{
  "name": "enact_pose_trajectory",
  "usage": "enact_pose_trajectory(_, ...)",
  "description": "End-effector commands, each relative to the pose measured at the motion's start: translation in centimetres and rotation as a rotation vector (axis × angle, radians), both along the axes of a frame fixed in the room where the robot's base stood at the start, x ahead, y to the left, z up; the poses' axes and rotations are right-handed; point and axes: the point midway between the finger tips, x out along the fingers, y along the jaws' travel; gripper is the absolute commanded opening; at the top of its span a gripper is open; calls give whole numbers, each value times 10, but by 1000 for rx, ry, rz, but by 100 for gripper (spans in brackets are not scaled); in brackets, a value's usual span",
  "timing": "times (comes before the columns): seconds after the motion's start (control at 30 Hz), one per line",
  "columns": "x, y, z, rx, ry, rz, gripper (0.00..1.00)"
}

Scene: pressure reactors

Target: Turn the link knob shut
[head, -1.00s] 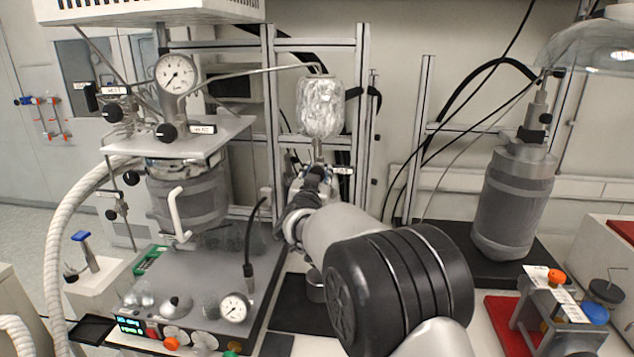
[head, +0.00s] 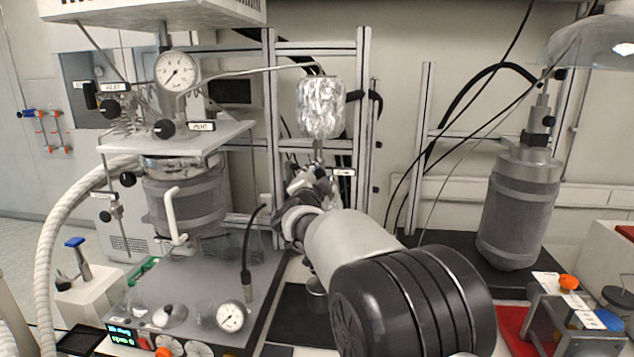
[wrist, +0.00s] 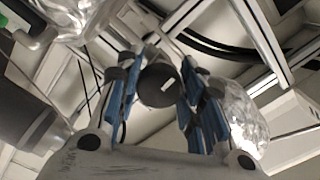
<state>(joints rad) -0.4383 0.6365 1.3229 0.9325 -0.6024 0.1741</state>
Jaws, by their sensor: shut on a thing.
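The link knob (wrist: 160,86) is a dark round knob with a white mark on its face, seen in the wrist view between my finger pads. My gripper (wrist: 158,70) is shut on it, with blue pads on both sides. In the head view my gripper (head: 312,188) is at the valve below the foil-wrapped vessel (head: 320,108), beside a small white label (head: 344,173) too small to read. There my gripper hides the knob. Which way the knob's mark points relative to shut cannot be told.
A metal frame (head: 363,100) stands close behind my gripper. The reactor (head: 185,200) with its gauge (head: 177,71) is at left, with a thin tube running to the foil-wrapped vessel. A grey cylinder (head: 518,210) stands at right on a black base.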

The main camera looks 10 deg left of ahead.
Motion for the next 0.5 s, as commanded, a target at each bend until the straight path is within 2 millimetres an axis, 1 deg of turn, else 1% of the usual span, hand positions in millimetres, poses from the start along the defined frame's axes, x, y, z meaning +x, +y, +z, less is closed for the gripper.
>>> enact_pose_trajectory(0.2,0,0,-1,76,-2,1,11)
enact_pose_trajectory(0.5,0,0,0,106,-2,0,11)
